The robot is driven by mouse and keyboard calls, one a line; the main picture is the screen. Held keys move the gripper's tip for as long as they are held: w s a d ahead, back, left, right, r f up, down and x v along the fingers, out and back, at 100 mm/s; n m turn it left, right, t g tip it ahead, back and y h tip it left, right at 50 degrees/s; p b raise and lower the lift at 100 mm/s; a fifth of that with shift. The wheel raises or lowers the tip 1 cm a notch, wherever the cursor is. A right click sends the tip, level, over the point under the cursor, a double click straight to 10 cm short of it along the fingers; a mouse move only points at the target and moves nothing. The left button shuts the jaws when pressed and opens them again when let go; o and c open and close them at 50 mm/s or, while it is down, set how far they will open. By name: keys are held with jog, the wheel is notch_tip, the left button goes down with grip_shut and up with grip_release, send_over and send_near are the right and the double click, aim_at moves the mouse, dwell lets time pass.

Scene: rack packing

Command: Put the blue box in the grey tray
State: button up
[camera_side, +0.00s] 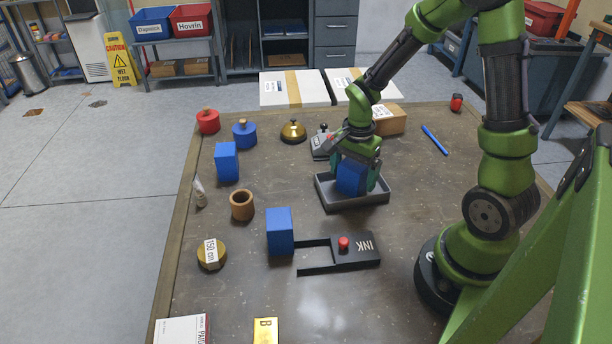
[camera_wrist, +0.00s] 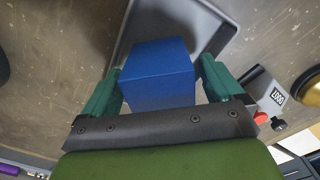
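A blue box (camera_side: 351,176) is between the fingers of my gripper (camera_side: 361,180), over the floor of the grey tray (camera_side: 352,204). In the wrist view the blue box (camera_wrist: 158,75) sits between the two green fingers (camera_wrist: 160,68), which appear shut on it. The box looks slightly tilted. Whether its bottom touches the tray cannot be told. The tray's rim also shows in the wrist view (camera_wrist: 218,22). Two more blue boxes stand on the table to the left, one further back (camera_side: 227,162) and one nearer (camera_side: 280,232).
A brown cup (camera_side: 242,205) is to the left. The table right of the tray is fairly clear.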

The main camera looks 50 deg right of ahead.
jog(key=shift+r, duration=0.15)
notch_tip(320, 180, up, 12)
jog(key=shift+f, duration=0.1)
jog(key=s+a+r+n+t+y, duration=0.1)
jog(key=s+a+r+n+t, duration=0.2)
jog(key=a+n, duration=0.3)
jog(key=s+a+r+n+t+y, duration=0.1)
jog(key=s+a+r+n+t, duration=0.2)
jog(key=a+r+n, duration=0.3)
jog(key=shift+s+n+t, duration=0.3)
jog(key=shift+n+t, duration=0.3)
jog(key=shift+n, duration=0.4)
